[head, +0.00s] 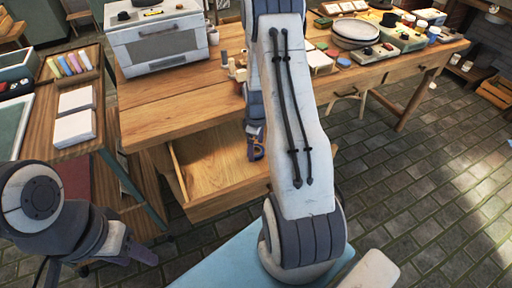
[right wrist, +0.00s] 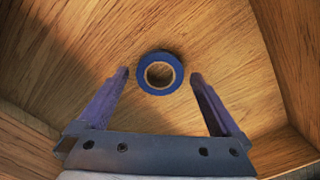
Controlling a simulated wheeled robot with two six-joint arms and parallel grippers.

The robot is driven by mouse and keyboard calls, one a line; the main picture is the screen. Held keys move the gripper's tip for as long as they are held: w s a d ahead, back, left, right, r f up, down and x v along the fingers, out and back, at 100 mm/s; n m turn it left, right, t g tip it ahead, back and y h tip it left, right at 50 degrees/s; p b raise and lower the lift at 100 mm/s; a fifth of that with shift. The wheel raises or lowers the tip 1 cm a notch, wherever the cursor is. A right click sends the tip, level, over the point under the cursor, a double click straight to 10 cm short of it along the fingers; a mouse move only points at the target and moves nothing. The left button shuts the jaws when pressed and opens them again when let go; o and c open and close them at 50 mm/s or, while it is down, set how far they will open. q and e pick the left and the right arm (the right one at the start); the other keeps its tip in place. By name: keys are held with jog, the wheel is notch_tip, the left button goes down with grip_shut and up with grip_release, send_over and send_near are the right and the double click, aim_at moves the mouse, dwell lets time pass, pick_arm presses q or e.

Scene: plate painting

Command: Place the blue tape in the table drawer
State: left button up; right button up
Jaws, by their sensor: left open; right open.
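The blue tape (right wrist: 143,77) is a blue ring with a pale inner core. In the right wrist view it lies flat on a wooden floor with wooden walls around it, which is the inside of the table drawer (head: 205,158). The drawer is pulled open at the front of the wooden table. My right gripper (right wrist: 160,78) is open, its two purple fingers apart on either side of the tape and not touching it. In the head view this gripper (head: 256,150) is low at the drawer, partly hidden by my right arm. My left gripper (head: 140,256) is open and empty at the lower left.
The wooden table (head: 165,105) carries a white oven-like box (head: 160,45), small spools and, farther right, plates (head: 355,32) and paint pots. A side shelf (head: 95,135) with white blocks stands at left. Tiled floor (head: 430,190) is clear at right.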

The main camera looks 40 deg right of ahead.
aim_at(256, 154)
notch_tip(256, 154, up, 11)
jog(key=p, duration=0.1)
jog(key=shift+r, duration=0.15)
jog(key=s+a+r, duration=0.2)
jog(key=a+r, duration=0.3)
jog(key=a, duration=0.7)
jog(key=s+a+r, duration=0.3)
jog(key=a+r, duration=0.1)
jog(key=a, duration=0.7)
jog(key=s+a+r, duration=0.1)
jog(key=s+a, duration=0.4)
jog(key=s, duration=0.2)
jog(key=s+a+r+y, duration=0.1)
jog(key=s+a, duration=0.3)
jog(key=s, duration=0.4)
jog(key=shift+s+a+r+n, duration=0.3)
jog(key=shift+a+r+n, duration=0.1)
jog(key=shift+r, duration=0.25)
